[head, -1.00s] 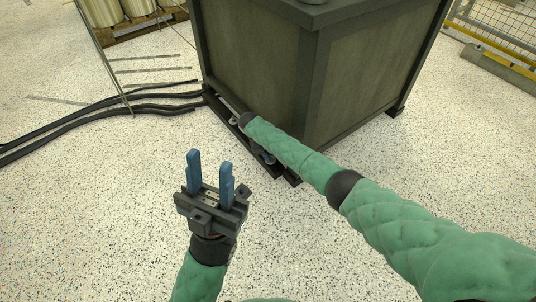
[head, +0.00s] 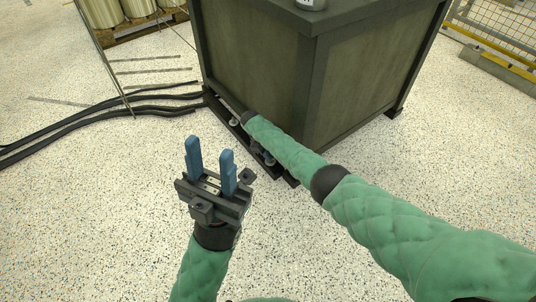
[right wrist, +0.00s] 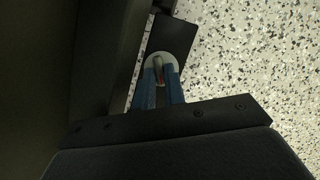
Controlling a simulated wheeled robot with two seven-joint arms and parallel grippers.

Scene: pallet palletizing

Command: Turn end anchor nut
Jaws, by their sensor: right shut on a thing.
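The end anchor nut (right wrist: 158,68) shows in the right wrist view as a small metal piece with a reddish spot, over a pale round washer (right wrist: 174,63) on a dark base plate (right wrist: 168,36). My right gripper (right wrist: 159,78) has its blue fingers shut on the nut from both sides; the fingertips hide part of it. My left gripper (head: 210,148) is open and empty, fingers up, above the floor left of the cabinet.
A large dark cabinet (head: 260,75) stands on the base frame right behind my right forearm. Black cables (head: 100,112) run along the floor to the left. Metal drums on a pallet (head: 150,30) stand at the back left. The speckled floor in front is clear.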

